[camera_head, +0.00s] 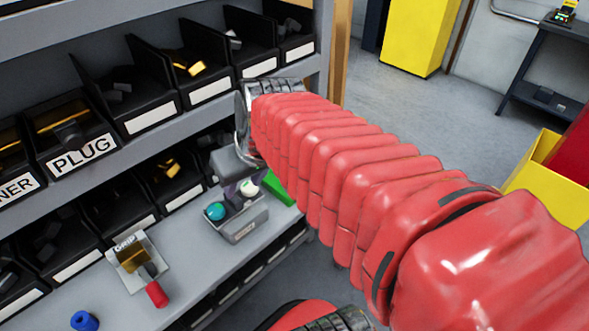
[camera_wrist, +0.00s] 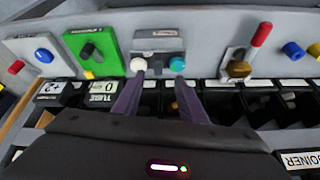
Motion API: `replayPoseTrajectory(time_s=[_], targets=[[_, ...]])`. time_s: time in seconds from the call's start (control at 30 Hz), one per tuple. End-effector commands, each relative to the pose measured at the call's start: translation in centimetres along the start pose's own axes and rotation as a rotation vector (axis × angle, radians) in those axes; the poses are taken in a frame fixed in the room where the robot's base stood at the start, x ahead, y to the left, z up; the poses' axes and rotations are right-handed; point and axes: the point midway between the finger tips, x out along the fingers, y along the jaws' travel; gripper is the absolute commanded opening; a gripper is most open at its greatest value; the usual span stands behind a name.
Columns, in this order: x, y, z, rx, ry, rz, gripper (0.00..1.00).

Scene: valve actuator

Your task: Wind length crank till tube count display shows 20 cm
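In the wrist view a bin-like dark unit carries an upside-down label that seems to read TUBE 0 (camera_wrist: 103,93). Left of it is a label that seems to read +2 (camera_wrist: 62,89). I cannot tell which part is the length crank. A green panel (camera_wrist: 109,45) with a dark round part stands above the TUBE label. A lever with a red handle (camera_wrist: 261,33) and brass block sits on a plate at the right; its red handle also shows in the head view (camera_head: 156,294). My gripper (camera_wrist: 158,78) is open and empty, its purple fingers before a grey box (camera_wrist: 158,42) with white and teal knobs.
Shelves of black bins, one labelled PLUG (camera_head: 82,155), fill the left of the head view. A blue knob (camera_head: 84,321) is at the lower left. A yellow bin (camera_head: 550,185) stands at the right. Open grey floor (camera_head: 400,130) lies beyond my red arm.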

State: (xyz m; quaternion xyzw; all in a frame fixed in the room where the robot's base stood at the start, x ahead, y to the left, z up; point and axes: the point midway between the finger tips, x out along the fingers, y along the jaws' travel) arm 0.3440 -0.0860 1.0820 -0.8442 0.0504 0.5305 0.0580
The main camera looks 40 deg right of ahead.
Motion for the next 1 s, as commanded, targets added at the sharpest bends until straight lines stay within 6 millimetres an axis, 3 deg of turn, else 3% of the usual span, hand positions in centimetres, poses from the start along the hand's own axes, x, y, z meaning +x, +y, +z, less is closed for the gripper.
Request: replayPoseTrajectory(time_s=[0.4, 0.6, 0.77, 1.0], targets=[[2.3, 11.7, -2.7, 0.176, 0.001, 0.025, 0.38], [1.2, 16.6, -2.3, 0.029, -0.038, 0.034, 0.38], [0.8, 18.2, -1.9, -0.032, -0.052, 0.031, 0.38], [0.8, 18.2, -1.9, -0.043, -0.054, 0.030, 0.38]])
